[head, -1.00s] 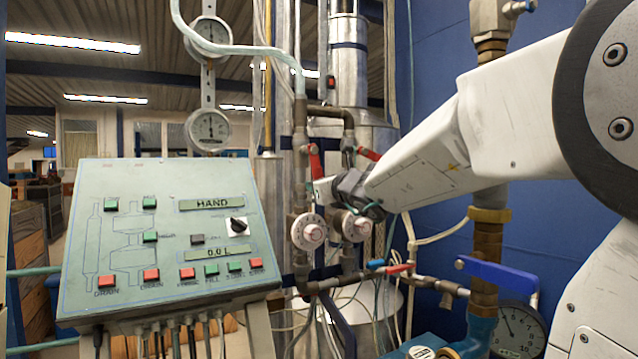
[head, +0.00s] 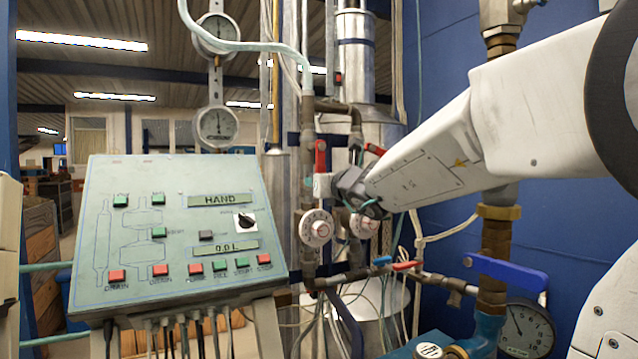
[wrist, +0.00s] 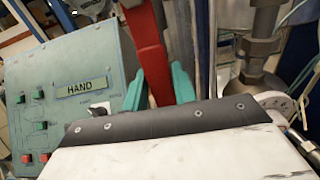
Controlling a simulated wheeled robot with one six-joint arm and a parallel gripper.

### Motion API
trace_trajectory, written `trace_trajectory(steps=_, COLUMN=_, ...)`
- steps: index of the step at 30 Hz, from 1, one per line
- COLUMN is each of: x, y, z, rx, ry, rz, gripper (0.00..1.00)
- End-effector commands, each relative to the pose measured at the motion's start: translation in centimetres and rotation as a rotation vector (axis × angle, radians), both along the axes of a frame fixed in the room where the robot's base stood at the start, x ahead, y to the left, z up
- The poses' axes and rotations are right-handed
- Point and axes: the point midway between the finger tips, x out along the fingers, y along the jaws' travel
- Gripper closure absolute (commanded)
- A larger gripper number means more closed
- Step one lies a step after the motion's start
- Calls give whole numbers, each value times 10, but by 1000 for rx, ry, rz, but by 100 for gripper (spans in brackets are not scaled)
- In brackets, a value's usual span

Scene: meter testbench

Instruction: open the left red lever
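The left red lever (head: 320,155) stands roughly upright on the left vertical pipe in the head view. In the wrist view the red lever (wrist: 147,50) runs down between the two green fingers of my gripper (wrist: 158,88). The lever's lower end is hidden behind my wrist in the wrist view.
A second red lever (head: 375,149) is close on the right. Two white dials (head: 316,228) sit below. A control panel (head: 180,225) reading HAND stands at left. Lower right are a small red handle (head: 407,266), a blue handle (head: 506,272) and a pressure gauge (head: 526,328).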

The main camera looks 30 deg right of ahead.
Motion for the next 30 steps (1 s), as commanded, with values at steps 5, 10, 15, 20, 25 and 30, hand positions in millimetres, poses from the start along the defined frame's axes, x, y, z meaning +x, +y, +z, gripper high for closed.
trace_trajectory(steps=5, x=0, y=0, z=0, rx=-1, ry=0, rz=0, gripper=55)
trace_trajectory(steps=10, x=-1, y=0, z=0, rx=-2, ry=-1, rz=0, gripper=55)
trace_trajectory(steps=15, x=-18, y=1, z=2, rx=-4, ry=-3, rz=-1, gripper=55)
trace_trajectory(steps=20, x=-45, y=4, z=2, rx=-4, ry=-4, rz=-2, gripper=55)
trace_trajectory(steps=25, x=-68, y=6, z=1, rx=-3, ry=-2, rz=-1, gripper=55)
trace_trajectory(steps=30, x=-77, y=7, z=0, rx=-2, ry=-1, rz=1, gripper=55)
